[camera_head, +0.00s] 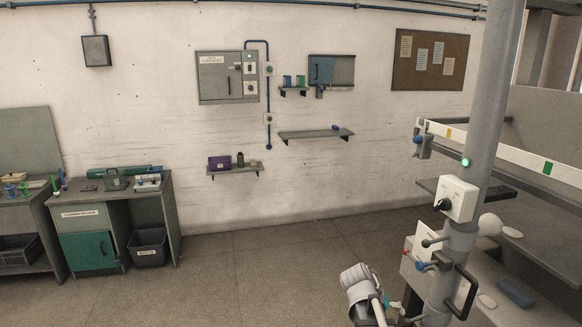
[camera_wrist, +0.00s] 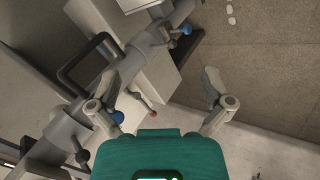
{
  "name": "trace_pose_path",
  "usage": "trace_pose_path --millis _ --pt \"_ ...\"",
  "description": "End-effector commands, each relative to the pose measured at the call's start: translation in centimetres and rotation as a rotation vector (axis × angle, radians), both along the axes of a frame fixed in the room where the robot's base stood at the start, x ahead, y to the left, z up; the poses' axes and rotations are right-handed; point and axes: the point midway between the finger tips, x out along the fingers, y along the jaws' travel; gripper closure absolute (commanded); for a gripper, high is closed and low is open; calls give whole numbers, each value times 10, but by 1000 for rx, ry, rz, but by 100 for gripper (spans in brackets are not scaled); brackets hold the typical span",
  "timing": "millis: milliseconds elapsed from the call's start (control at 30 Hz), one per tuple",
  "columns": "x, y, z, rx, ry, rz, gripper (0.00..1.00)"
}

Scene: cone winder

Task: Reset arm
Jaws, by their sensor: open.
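My gripper (camera_wrist: 165,85) is open in the wrist view, its two fingers spread in front of its teal body, with nothing between the tips. A grey machine post (camera_head: 478,130) stands at the right in the head view, and it crosses the left of the wrist view (camera_wrist: 120,75). My gripper is close to the post's lower part; the picture does not show contact. A black loop handle (camera_head: 463,292) sits low on the post and also shows in the wrist view (camera_wrist: 72,62).
A white switch box (camera_head: 456,198) with a black knob is on the post. A white bar (camera_head: 515,160) with coloured marks runs across the machine. A workbench (camera_head: 108,200) and a waste bin (camera_head: 148,248) stand at the left. Wall shelves (camera_head: 315,135) hang behind. The middle floor (camera_head: 255,275) is clear.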

Motion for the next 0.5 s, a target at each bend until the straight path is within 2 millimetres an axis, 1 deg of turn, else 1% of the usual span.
trace_pose_path --millis 33,200,333,400,500 --pt "-14 9 -22 61 19 11 0" --pt "-47 45 -63 271 81 64 0" --pt "-68 71 -86 418 117 109 0" --pt "-77 83 -94 483 131 131 0" --pt "-86 96 -101 550 144 155 0"
